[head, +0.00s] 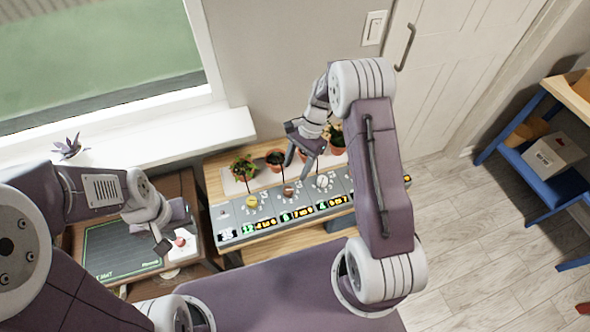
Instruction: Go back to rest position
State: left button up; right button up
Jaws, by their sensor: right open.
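My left gripper (170,238) hangs over the right part of a dark green mat (112,250) on a low brown table. It is close to a small red and white object (181,242); I cannot tell whether they touch, nor how far its jaws are parted. My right gripper (298,166) is open, pointing down over the wooden plant table (213,180), near the small pots. Nothing shows between its fingers. My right arm hides part of this table and the pots behind it.
A grey panel (230,217) with dials and lit digits lies along the plant table's front. Potted plants (243,168) stand behind it. A windowsill plant (68,147) is at left. A blue shelf (540,182) holding a box stands right. The floor (465,225) between is clear.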

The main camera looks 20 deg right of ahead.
jog(key=shift+a, duration=0.1)
jog(key=s+a+r+n+t+h, duration=0.1)
jog(key=s+r+n+t, duration=0.3)
jog(key=r, duration=0.7)
jog(key=s+d+f+n+h, duration=0.2)
jog(key=s+d+n, duration=0.1)
jog(key=s+n, duration=0.5)
jog(key=s, duration=0.3)
jog(key=shift+d+f+g+h, duration=0.2)
jog(key=shift+f+g+h, duration=0.1)
jog(key=shift+f+g, duration=0.1)
jog(key=shift+s, duration=0.1)
